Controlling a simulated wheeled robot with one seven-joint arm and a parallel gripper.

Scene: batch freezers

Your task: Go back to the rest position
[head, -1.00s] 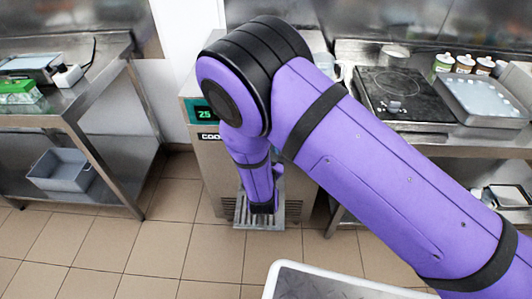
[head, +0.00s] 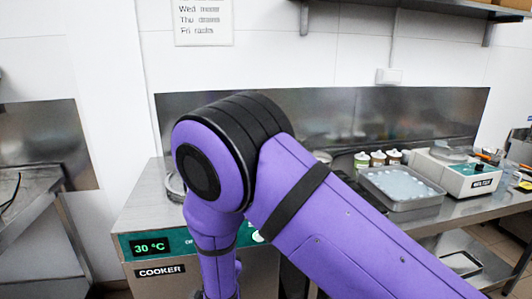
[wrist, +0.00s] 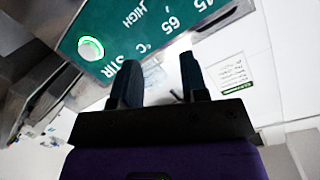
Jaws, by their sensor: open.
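My gripper (wrist: 160,80) shows in the wrist view with its two dark fingers apart and nothing between them. Beyond the fingers is the cooker's green control panel (wrist: 125,30), with a lit round button (wrist: 91,48) to the left of the fingers. In the head view my purple arm bends down in front of the cooker (head: 160,271), and the gripper itself is out of sight there. The cooker's display (head: 150,247) reads 30 °C. My arm hides part of the cooker's front.
A steel counter at the right holds a grey tray (head: 400,206), several small jars (head: 378,158) and a white device (head: 455,172). A shelf (head: 400,8) juts out above. A steel table (head: 28,186) stands at the left.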

